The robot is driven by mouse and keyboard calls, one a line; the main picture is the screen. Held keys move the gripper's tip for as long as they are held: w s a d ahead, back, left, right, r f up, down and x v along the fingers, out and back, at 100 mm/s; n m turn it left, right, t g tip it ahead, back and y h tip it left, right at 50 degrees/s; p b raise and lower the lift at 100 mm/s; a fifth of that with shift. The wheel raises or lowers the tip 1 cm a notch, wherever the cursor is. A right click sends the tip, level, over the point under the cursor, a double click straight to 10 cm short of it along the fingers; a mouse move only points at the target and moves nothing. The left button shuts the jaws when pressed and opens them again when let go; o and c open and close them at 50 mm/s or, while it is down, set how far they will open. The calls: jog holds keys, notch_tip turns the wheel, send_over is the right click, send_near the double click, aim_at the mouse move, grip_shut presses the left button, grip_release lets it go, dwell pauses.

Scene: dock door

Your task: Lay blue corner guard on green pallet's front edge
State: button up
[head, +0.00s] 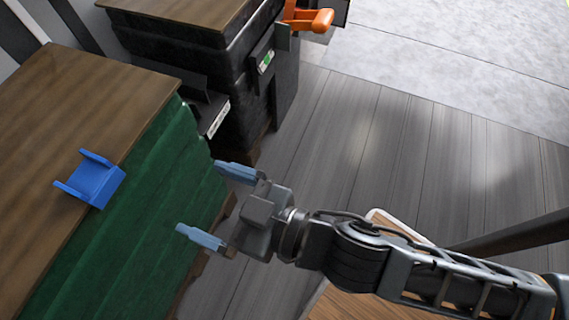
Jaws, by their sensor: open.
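The blue corner guard (95,180) lies on the brown wooden top at the edge of the green pallet (130,200), at the left of the head view. One flange rests on the top and a face overhangs the green side. My gripper (207,203) is open and empty, with its two blue-grey fingers pointing left toward the green side. It is to the right of the guard and apart from it.
A black wrapped stack (215,60) with a wooden top stands behind the green one, with a dark box-like fitting and an orange handle (310,18) near it. Grey plank floor (420,150) is open at the right. A wooden surface (350,300) lies under my arm.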

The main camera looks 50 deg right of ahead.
jog(key=s+d+r+m+h, duration=0.1)
jog(key=s+d+h, duration=0.1)
jog(key=s+d, duration=0.4)
jog(key=s+d+r+m+g+h, duration=0.1)
jog(key=s+d+r+m+h, duration=0.1)
jog(key=s+d, duration=0.5)
jog(key=s, duration=0.6)
jog(key=shift+s, duration=0.1)
